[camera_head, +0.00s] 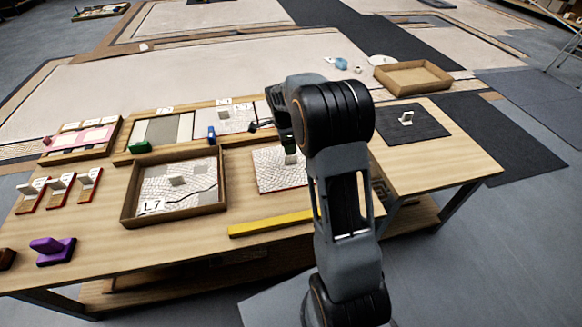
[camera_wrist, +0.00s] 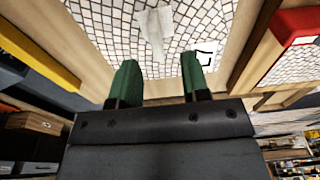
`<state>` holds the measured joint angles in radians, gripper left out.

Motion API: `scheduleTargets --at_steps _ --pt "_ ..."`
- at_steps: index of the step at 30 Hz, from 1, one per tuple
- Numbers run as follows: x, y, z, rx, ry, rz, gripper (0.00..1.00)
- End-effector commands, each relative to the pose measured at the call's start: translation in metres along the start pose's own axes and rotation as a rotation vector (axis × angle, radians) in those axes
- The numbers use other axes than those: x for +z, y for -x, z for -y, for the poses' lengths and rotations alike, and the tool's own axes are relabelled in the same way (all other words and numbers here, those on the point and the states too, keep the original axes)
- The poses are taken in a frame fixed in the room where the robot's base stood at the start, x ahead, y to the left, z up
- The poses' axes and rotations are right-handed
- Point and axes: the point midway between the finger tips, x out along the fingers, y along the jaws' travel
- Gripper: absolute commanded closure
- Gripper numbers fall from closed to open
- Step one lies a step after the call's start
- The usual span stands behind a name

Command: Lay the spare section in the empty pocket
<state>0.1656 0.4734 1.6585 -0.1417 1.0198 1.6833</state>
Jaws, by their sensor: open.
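In the head view a mosaic section with a pale handle (camera_head: 205,168) lies in a wooden tray (camera_head: 126,200) labelled L7. A red-edged mosaic section (camera_head: 270,180) with an upright handle lies to its right. I cannot tell which is the spare. Behind them a long wooden frame (camera_head: 128,157) holds a dark grey area, a beige strip and mosaic; I cannot tell which area is the empty pocket. My gripper (camera_head: 290,147) is partly hidden by my arm, over the red-edged section. In the wrist view its green fingers (camera_wrist: 160,62) are open and empty, short of a pale handle (camera_wrist: 155,30) on mosaic.
A yellow bar (camera_head: 270,224) lies along the front of the table. Small red-based blocks (camera_head: 60,190) and a purple block (camera_head: 55,250) stand at left. A dark mat (camera_head: 410,128) with a white piece and an empty wooden tray (camera_head: 412,77) are at right.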

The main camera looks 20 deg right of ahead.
Motion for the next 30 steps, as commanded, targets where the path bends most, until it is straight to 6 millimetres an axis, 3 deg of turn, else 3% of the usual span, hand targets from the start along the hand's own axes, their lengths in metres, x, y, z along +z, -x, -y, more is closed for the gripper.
scheduleTargets --at_steps 8,18,25,30 --pt "0.001 -0.014 -0.001 -0.001 0.002 0.000 0.57" --pt "0.001 -0.055 -0.004 0.000 0.004 0.000 0.57" --pt "0.001 -0.055 -0.004 -0.002 0.004 0.000 0.57" --pt "0.001 -0.055 -0.004 -0.001 0.003 0.000 0.73"
